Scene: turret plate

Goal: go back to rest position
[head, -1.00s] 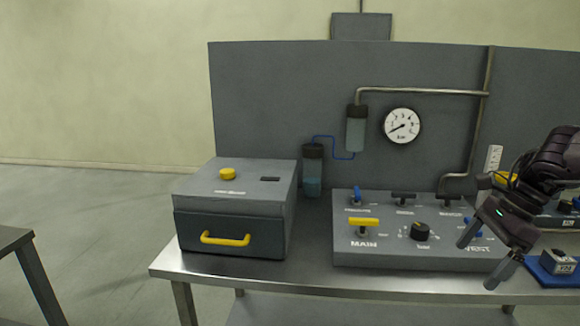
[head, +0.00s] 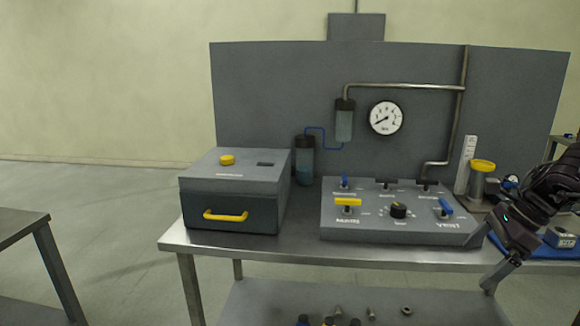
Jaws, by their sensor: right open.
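My right gripper (head: 497,270) is at the right side of the head view, in front of the table's right part. Its two dark fingers are apart and nothing shows between them. It hangs clear of the grey control panel (head: 333,234), just right of and in front of the panel's right end. My left gripper is not in view.
A steel table (head: 268,247) carries the panel, a grey box with a yellow handle (head: 226,216) and a yellow-topped cylinder (head: 479,180). A gauge (head: 386,118) hangs on the back board. Loose hardware (head: 371,313) lies on the lower shelf. A blue mat (head: 530,248) is at right.

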